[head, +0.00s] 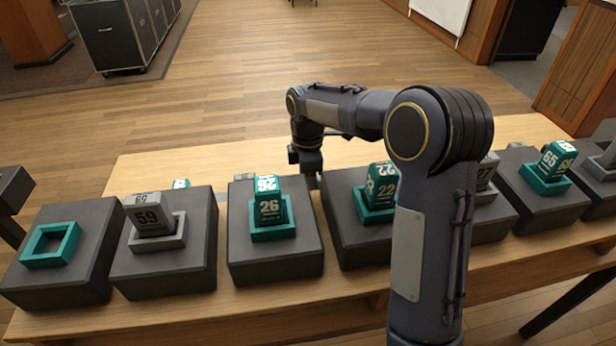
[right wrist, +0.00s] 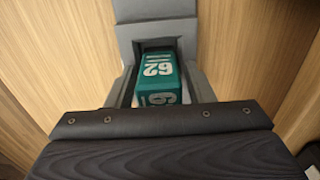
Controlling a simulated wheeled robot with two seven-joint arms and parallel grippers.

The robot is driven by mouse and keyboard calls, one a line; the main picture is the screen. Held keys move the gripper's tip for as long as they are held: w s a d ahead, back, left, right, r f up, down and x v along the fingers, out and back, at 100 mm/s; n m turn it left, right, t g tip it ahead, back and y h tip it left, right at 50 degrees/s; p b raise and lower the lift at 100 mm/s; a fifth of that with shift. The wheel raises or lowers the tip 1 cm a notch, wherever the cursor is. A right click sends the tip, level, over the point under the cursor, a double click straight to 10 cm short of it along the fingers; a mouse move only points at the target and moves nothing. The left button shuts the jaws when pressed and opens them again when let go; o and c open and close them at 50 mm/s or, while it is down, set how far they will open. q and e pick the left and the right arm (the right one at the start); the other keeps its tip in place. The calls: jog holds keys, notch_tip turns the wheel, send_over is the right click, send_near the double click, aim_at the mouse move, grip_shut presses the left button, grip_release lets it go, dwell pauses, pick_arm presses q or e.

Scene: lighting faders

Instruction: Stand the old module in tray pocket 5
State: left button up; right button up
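My right arm reaches across the head view to my right gripper (head: 308,170), low behind the pedestals between modules 26 and 22. No pocket number is readable. My left gripper is not in view.
Dark pedestals line the wooden table (head: 140,165). The leftmost has an empty teal frame (head: 50,245). Others hold grey module 59 (head: 150,220), teal 26 (head: 268,205), teal 22 (head: 382,188) and teal 65 (head: 552,162). My arm hides part of the row and the table behind.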

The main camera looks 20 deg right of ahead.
jog(key=shift+o, duration=0.3)
jog(key=shift+r, duration=0.1)
jog(key=shift+r, duration=0.3)
notch_tip(320, 180, up, 12)
jog(key=p, duration=0.2)
jog(key=shift+f+p, duration=0.2)
jog(key=shift+p, duration=0.1)
